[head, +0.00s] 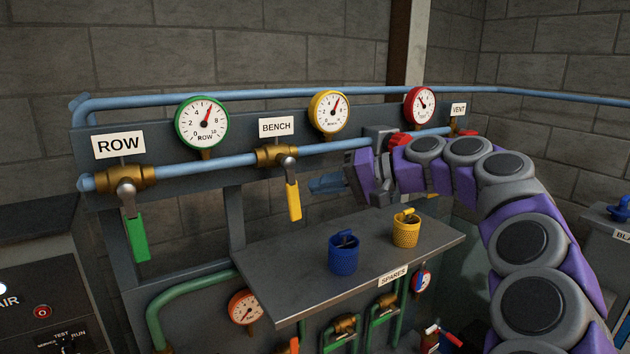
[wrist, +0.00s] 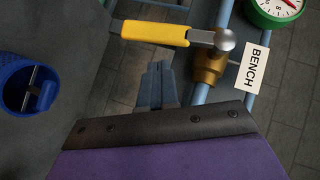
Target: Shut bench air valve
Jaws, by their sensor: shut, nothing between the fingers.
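The BENCH valve is a brass body (head: 278,155) on the blue pipe, under a white BENCH sign (head: 276,127). Its yellow lever (head: 293,200) hangs down, across the pipe. In the wrist view the yellow lever (wrist: 155,32) lies sideways near the top, with the brass body (wrist: 207,67) at its right end. My gripper (head: 318,185) is shut and empty, just right of the lever in the head view and pointing left at it. In the wrist view my gripper's blue-grey fingers (wrist: 158,78) are together, short of the lever with a gap.
The ROW valve's green lever (head: 137,235) hangs down at left. Gauges with green (head: 202,123), yellow (head: 329,112) and red (head: 420,105) rims sit above the pipe. A grey shelf (head: 290,275) below holds a blue cup (head: 343,256) and a yellow cup (head: 406,232).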

